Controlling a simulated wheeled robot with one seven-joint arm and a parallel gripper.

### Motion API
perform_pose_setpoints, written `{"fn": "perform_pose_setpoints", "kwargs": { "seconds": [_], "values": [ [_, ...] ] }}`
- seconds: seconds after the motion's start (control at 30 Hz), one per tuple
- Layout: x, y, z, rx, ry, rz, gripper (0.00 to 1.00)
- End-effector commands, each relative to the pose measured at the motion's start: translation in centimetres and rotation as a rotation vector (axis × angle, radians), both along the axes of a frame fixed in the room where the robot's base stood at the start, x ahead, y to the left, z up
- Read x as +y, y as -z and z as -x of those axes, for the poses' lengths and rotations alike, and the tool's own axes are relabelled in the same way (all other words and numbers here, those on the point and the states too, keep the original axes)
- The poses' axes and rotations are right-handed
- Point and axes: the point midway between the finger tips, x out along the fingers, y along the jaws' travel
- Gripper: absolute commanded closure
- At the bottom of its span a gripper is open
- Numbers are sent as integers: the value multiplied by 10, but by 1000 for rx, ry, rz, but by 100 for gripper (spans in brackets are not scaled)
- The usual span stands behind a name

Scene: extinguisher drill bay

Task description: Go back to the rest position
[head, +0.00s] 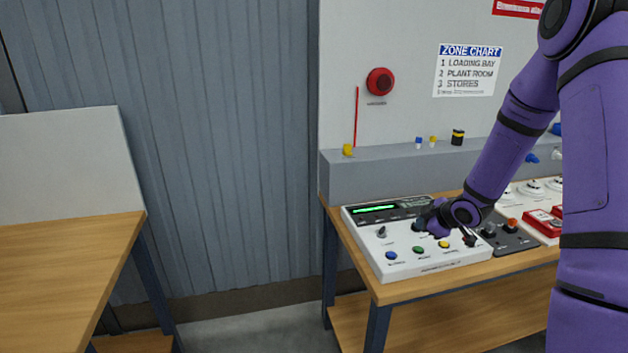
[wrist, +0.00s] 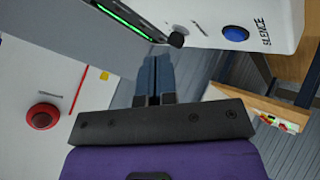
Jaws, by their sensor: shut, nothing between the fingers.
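My purple arm reaches in from the right in the head view. My gripper (head: 424,222) is over the white control panel (head: 370,215) on the right bench. In the wrist view my gripper (wrist: 154,62) has its two fingers together, with nothing between them. The panel has a lit green display (head: 376,209), a dark knob (head: 381,231), and blue (head: 391,255), green (head: 418,250) and yellow (head: 443,244) buttons. The wrist view shows the blue button (wrist: 235,34) beside the word SILENCE. The arm hides part of the panel; I cannot tell whether my gripper touches it.
A dark control box (head: 512,240) and red devices (head: 543,222) stand right of the panel. A grey ledge (head: 385,175) with small items runs behind it. A red alarm (head: 380,81) is on the wall. Another wooden table (head: 60,265) is at left, with open floor between.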

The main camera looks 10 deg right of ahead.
Motion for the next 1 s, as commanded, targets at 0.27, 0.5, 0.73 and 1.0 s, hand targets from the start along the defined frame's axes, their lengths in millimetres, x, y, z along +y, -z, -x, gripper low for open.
{"fn": "perform_pose_setpoints", "kwargs": {
  "seconds": [0.27, 0.5, 0.73, 1.0],
  "values": [
    [5, -51, 7, 28, 102, 49, 100],
    [17, -122, 34, 65, 282, 74, 100],
    [36, -182, 75, 96, 450, 47, 100],
    [65, -237, 139, 136, 627, -45, 100]
  ]
}}
